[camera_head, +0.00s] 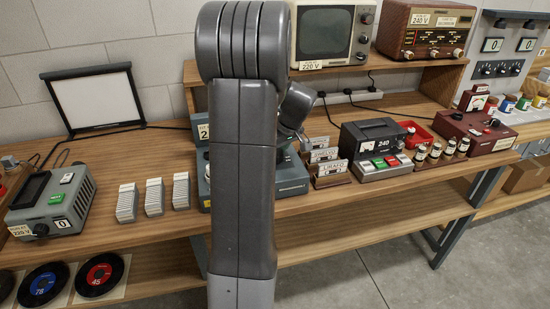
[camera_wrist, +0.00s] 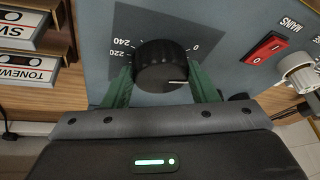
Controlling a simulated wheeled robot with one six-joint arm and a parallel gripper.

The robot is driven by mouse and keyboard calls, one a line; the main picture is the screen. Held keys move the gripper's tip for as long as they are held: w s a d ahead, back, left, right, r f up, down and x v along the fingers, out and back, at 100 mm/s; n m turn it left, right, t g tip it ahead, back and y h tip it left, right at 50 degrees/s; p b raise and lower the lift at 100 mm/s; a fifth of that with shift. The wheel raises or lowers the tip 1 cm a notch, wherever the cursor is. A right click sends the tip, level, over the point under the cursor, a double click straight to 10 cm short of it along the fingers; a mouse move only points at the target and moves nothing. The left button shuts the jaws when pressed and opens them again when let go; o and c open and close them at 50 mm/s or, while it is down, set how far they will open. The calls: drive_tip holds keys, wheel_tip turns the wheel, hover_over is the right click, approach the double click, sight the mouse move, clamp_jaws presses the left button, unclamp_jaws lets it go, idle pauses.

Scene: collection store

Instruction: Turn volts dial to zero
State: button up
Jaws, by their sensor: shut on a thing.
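The volts dial (camera_wrist: 163,66) is a round black knob on a grey-blue panel in the wrist view. Its printed scale shows 220 and 240 at the upper left and 0 at the upper right. The knob's white pointer line is toward the right in the picture, a little below the 0 mark. My gripper (camera_wrist: 162,82) has a green finger on each side of the knob and is shut on it.
A red MAINS switch (camera_wrist: 265,47) and a pale knob (camera_wrist: 297,69) sit right of the dial.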

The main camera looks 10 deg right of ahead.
drive_tip(key=n+g, duration=0.1)
drive_tip(key=n, duration=0.2)
drive_tip(key=n+g+y+b, duration=0.1)
drive_tip(key=n, duration=0.2)
drive_tip(key=shift+w+d, duration=0.15)
drive_tip(key=shift+w, duration=0.05)
drive_tip(key=shift+n, duration=0.3)
drive_tip(key=o, duration=1)
drive_tip(key=shift+c, duration=0.2)
drive_tip(key=v, duration=1.3)
drive_tip(key=shift+d+r, duration=0.3)
drive_tip(key=shift+d, duration=0.1)
